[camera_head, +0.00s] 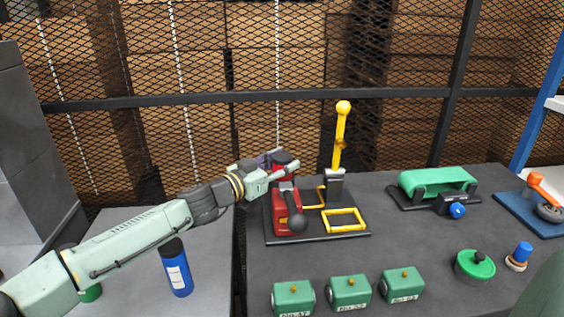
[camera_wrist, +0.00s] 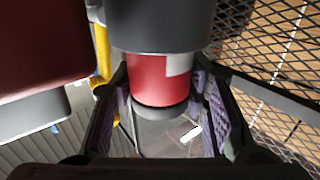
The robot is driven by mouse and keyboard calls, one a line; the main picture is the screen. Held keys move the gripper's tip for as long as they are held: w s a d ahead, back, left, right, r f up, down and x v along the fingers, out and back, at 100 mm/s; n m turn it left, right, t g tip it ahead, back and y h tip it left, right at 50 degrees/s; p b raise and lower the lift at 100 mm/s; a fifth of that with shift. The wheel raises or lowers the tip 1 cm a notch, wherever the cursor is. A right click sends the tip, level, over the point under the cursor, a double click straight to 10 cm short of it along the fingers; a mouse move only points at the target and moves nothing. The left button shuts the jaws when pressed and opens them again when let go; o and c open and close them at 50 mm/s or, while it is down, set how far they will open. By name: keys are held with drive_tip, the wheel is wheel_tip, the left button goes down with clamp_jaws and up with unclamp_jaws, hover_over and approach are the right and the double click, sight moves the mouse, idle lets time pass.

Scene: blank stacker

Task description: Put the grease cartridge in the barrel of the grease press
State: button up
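The grease press has a red body (camera_head: 287,212) with a dark round end, on a dark base plate. A tall yellow lever (camera_head: 340,135) stands behind it. My gripper (camera_head: 277,170) is at the back left of the press. In the wrist view, my gripper's purple-padded fingers (camera_wrist: 163,112) lie on both sides of a red cartridge (camera_wrist: 150,80) with a dark cap and pale label, and appear closed on it. The cartridge looks upright. It also shows in the head view (camera_head: 284,176), partly hidden by my gripper. The barrel opening cannot be made out.
A blue cartridge (camera_head: 178,272) with a dark cap stands on the left grey surface, and a green one (camera_head: 91,293) is partly behind my arm. Several green blocks (camera_head: 349,292) line the front. A green roller device (camera_head: 437,182) sits right. A mesh fence closes the back.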

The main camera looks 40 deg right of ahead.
drive_tip(key=o, duration=0.5)
drive_tip(key=shift+c, duration=0.2)
drive_tip(key=shift+r, duration=0.2)
drive_tip(key=s+a+b, duration=0.1)
drive_tip(key=a+b, duration=0.2)
drive_tip(key=a, duration=0.9)
drive_tip(key=shift+s, duration=0.2)
